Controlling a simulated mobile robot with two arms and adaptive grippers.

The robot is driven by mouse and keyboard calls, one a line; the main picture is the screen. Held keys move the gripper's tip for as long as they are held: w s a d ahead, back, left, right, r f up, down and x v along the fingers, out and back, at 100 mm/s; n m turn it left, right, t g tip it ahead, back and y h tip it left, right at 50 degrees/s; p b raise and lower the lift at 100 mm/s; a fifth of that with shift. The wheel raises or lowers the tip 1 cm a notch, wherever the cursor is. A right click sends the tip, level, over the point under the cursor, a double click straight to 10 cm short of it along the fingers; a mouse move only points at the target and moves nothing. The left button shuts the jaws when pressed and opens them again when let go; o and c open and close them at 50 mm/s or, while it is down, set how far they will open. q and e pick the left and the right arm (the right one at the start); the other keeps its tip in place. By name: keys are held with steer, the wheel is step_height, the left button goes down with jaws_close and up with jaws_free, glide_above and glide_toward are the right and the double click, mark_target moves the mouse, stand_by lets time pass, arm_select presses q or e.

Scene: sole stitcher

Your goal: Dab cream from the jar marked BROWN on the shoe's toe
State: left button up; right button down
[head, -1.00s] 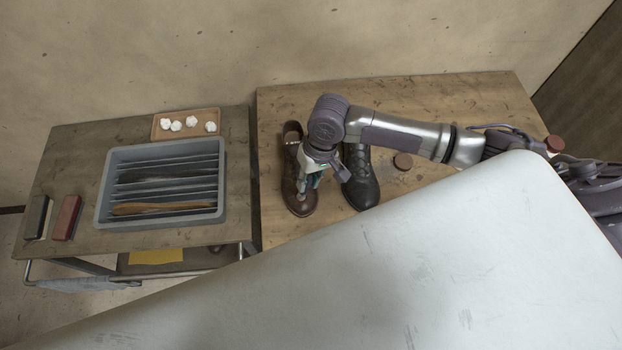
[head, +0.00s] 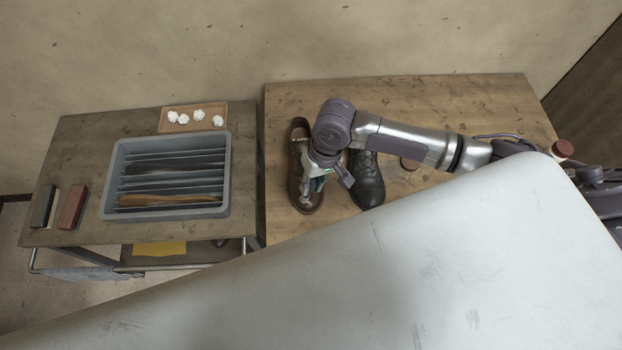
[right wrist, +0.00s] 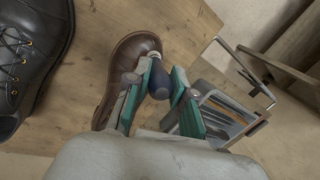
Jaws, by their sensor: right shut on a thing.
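The brown shoe (head: 297,150) lies with its toe towards me on the wooden table, left of a black shoe (head: 368,188). The brown toe (right wrist: 137,46) also shows in the right wrist view. My right gripper (head: 314,186) is over the front of the brown shoe and hides part of it. In the right wrist view my gripper (right wrist: 166,84) is shut on a dark blue rounded handle (right wrist: 159,76). I cannot tell whether its far end touches the toe. A round brown-topped jar (head: 409,163) is partly hidden behind my arm; no marking is readable. My left gripper is out of view.
A cart (head: 84,150) at left carries a grey slotted bin (head: 106,190), a tray (head: 165,127) of white balls, and two blocks. Another brown-topped jar (head: 561,150) stands at right. A pale surface (head: 400,290) fills the foreground. The table's back is clear.

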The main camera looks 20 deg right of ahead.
steer(key=shift+s+d+f, duration=0.1)
steer(key=shift+s+d, duration=0.15)
steer(key=shift+d, duration=0.05)
steer(key=shift+s+a+v, duration=0.1)
steer(key=shift+a+v, duration=0.1)
steer(key=shift+v, duration=0.8)
steer(key=shift+s+a+v, duration=0.1)
steer(key=shift+a+v, duration=0.15)
steer(key=shift+v, duration=0.75)
steer(key=shift+s+a+v, duration=0.1)
steer(key=shift+a+v, duration=0.1)
steer(key=shift+v, duration=0.75)
steer(key=shift+w+b, duration=0.15)
steer(key=shift+b, duration=0.3)
steer(key=d+b, duration=0.1)
steer(key=b, duration=0.3)
steer(key=d+b, duration=0.2)
steer(key=b, duration=0.3)
steer(key=d+b, duration=0.2)
steer(key=b, duration=0.2)
steer(key=shift+s+d+r+b, duration=0.2)
steer(key=shift+s+r+b, duration=0.1)
